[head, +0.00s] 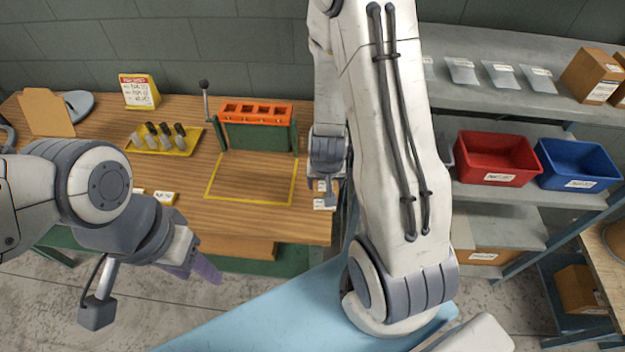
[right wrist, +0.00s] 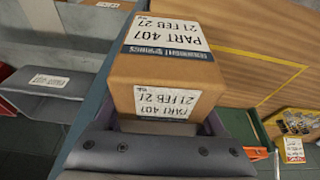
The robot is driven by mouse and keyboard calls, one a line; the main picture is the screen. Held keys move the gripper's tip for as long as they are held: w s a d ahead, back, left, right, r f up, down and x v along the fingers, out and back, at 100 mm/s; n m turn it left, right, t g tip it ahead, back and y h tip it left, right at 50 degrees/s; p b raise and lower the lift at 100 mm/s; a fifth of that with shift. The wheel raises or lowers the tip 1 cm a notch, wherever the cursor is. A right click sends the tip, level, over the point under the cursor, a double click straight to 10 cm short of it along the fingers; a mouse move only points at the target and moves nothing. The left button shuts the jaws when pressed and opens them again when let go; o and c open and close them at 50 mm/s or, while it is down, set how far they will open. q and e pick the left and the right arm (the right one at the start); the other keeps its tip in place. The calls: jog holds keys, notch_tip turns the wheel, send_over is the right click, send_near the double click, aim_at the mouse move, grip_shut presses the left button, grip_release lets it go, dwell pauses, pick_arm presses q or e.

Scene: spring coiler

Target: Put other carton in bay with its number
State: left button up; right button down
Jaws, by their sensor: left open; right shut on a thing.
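A brown carton (right wrist: 165,75) fills the middle of the right wrist view. My left gripper (head: 203,268) is open and empty, low in front of the table. Other brown cartons (head: 594,76) stand at the right end of the upper grey shelf; their numbers are too small to read.
The grey shelf (head: 470,100) has several labelled grey plates. Below are a red bin (head: 497,158) and a blue bin (head: 578,165). The table holds an orange rack (head: 256,112), a yellow tray (head: 160,145) and an empty yellow-outlined area (head: 250,178).

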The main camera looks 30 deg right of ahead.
jog(key=shift+s+d+r+p, duration=0.2)
jog(key=shift+s+r+p, duration=0.1)
jog(key=shift+p, duration=0.05)
jog(key=w+a+f+n+b, duration=0.1)
jog(key=a+f+n+b, duration=0.1)
jog(key=w+a+f+n+y+b, duration=0.1)
jog(key=a+f+b, duration=0.1)
jog(key=a, duration=0.1)
jog(key=w+a+f+n+b, duration=0.1)
jog(key=a+f+n+b, duration=0.1)
jog(key=a+f, duration=0.1)
jog(key=shift+n+t+y, duration=0.3)
jog(key=shift+w+a, duration=0.1)
jog(key=shift+a, duration=0.15)
pick_arm(q)
notch_tip(320, 180, down, 5)
jog(key=shift+r, duration=0.1)
pick_arm(e)
jog(key=shift+a, duration=0.1)
